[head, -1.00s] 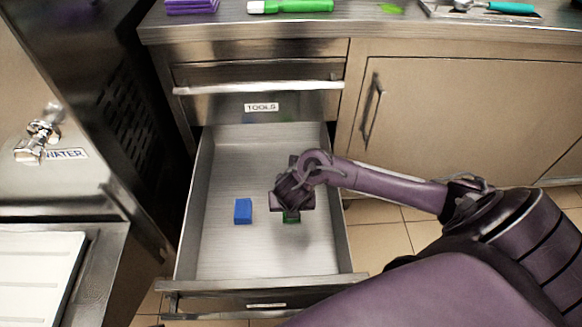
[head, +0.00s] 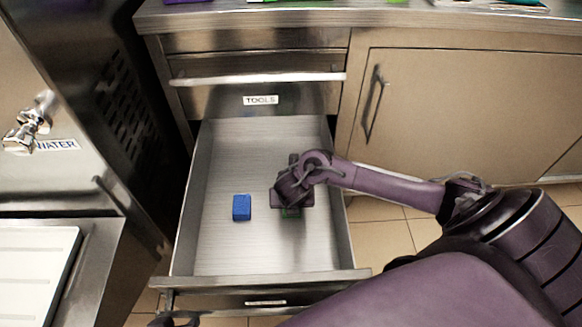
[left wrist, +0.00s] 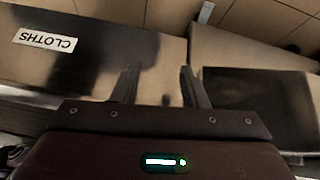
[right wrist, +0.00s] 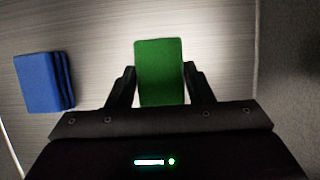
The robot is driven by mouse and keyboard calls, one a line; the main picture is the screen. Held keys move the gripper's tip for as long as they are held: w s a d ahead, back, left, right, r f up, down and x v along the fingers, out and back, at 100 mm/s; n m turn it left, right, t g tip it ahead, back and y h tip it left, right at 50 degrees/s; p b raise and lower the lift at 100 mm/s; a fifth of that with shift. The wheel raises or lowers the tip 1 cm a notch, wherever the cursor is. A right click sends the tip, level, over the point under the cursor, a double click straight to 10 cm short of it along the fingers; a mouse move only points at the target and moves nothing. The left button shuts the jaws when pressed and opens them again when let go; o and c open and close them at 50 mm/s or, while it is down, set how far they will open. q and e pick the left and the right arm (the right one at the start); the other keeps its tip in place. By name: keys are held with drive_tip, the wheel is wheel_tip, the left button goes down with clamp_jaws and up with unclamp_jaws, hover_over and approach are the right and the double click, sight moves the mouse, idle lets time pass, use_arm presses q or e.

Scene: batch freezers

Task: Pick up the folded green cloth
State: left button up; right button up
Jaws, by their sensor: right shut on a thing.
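The folded green cloth (right wrist: 159,72) sits between the fingers of my right gripper (right wrist: 160,88) in the right wrist view. The right gripper is shut on the cloth. I cannot tell whether the cloth touches the drawer floor. My left gripper (left wrist: 158,88) is open and empty in the left wrist view, facing a drawer front labelled CLOTHS (left wrist: 46,40).
A folded blue cloth (head: 242,207) lies in the open drawer (head: 240,150), left of the right gripper; it also shows in the right wrist view (right wrist: 43,83). A closed drawer labelled TOOLS (head: 261,100) is above. A steel machine (head: 50,190) stands at left, a cupboard door (head: 450,115) at right.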

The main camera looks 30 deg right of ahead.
use_arm(q)
drive_tip(key=shift+r, duration=0.1)
use_arm(e)
drive_tip(key=shift+r, duration=0.1)
drive_tip(key=shift+r, duration=0.3)
use_arm(q)
drive_tip(key=s+a+r+n+g+y+p, duration=0.2)
drive_tip(key=s+a+r+g+y+p, duration=0.15)
drive_tip(key=a+p, duration=0.45)
wheel_tip(320, 180, down, 20)
drive_tip(key=s+a+p, duration=0.1)
drive_tip(key=a+p, duration=0.1)
drive_tip(key=p, duration=0.2)
drive_tip(key=shift+s+a+p, duration=0.2)
drive_tip(key=shift+a+p, duration=0.15)
use_arm(e)
wheel_tip(320, 180, up, 19)
drive_tip(key=shift+r, duration=0.1)
